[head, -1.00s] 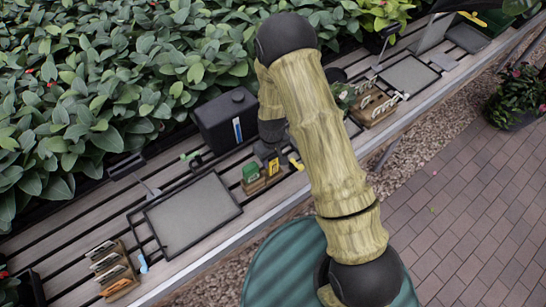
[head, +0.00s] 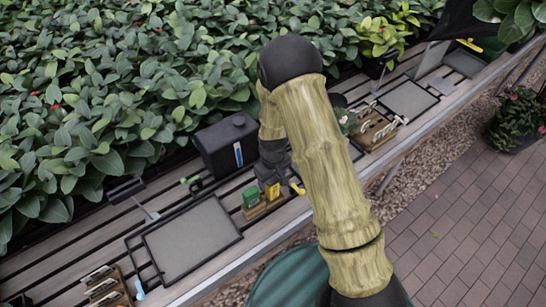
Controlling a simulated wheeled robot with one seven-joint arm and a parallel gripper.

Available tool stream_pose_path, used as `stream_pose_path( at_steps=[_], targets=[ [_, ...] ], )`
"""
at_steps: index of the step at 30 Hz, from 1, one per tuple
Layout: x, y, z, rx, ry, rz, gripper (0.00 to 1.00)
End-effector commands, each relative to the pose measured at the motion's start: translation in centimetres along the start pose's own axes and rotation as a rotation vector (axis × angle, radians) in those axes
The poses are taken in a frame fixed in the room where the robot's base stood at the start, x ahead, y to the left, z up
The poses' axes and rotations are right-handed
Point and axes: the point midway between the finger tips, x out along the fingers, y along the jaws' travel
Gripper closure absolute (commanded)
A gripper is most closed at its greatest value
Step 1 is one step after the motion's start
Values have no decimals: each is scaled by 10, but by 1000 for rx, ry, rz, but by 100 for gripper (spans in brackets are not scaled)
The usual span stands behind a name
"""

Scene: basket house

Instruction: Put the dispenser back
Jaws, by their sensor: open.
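No thing in view can be named the dispenser for certain. A small wooden holder (head: 262,211) stands on the slatted bench, with a green piece (head: 251,198) and a yellow piece (head: 272,191) upright in it. My gripper (head: 271,176) is small and dark, just above and behind this holder, pointing down. It is open, and I see nothing held in it. Its fingertips are hard to make out, and my arm hides part of that area. A black box (head: 226,145) with a blue and white strip stands just left of my gripper.
A grey tray (head: 192,240) lies to the left on the bench, with a wooden rack (head: 106,288) below it. Another rack (head: 374,130) and grey tray (head: 409,99) are to the right. Dense leafy plants (head: 120,100) line the back. Brick paving (head: 470,220) lies in front.

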Motion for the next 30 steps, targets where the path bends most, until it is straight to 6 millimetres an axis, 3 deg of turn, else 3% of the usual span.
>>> stream_pose_path(
  at_steps=[24, 30],
  targets=[
    [-132, 0, -1, -2, 3, 1, 35],
    [-150, 0, 0, 0, 0, 0, 35]
  ],
)
